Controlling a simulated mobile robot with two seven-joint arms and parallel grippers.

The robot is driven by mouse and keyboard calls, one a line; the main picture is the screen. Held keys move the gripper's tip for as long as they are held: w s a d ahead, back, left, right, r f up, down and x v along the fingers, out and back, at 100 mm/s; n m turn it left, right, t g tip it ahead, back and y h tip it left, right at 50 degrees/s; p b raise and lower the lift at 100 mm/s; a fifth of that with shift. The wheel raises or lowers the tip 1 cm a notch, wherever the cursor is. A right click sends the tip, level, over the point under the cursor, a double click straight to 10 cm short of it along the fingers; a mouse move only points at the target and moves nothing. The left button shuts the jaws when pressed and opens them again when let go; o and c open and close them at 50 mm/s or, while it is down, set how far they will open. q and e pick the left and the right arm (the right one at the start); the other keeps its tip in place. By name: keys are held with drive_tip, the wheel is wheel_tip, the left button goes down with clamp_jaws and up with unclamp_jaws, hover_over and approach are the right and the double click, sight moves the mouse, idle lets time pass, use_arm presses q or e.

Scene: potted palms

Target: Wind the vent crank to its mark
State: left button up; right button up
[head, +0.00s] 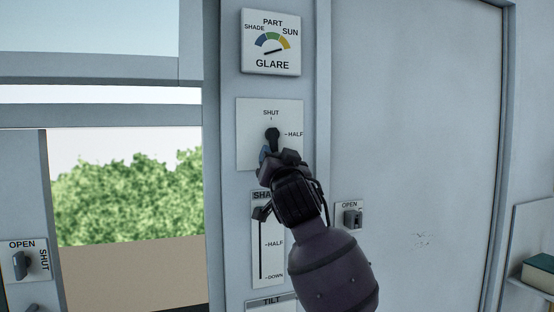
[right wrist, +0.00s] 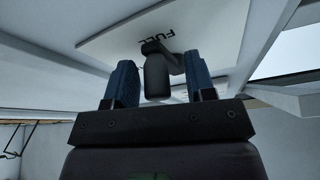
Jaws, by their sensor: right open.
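The vent crank (head: 272,134) is a small black crank on a white plate (head: 252,112) marked SHUT at the top and HALF at the right. The right wrist view shows the word FULL on this plate (right wrist: 120,32), upside down. My right gripper (head: 277,154) is in front of the crank and hides its lower part. In the right wrist view the crank's dark handle (right wrist: 157,82) stands between the two blue fingers, with a gap on each side. The gripper is open around the handle. My left gripper is not in view.
A GLARE dial (head: 271,42) is above the plate. A slider panel (head: 266,262) with HALF and DOWN marks is below, partly behind my right arm. Switches sit at right (head: 352,217) and far left (head: 20,264). A window is at left.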

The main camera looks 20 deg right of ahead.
drive_tip(key=v, duration=1)
drive_tip(key=shift+s, duration=0.4)
drive_tip(key=shift+f, duration=0.1)
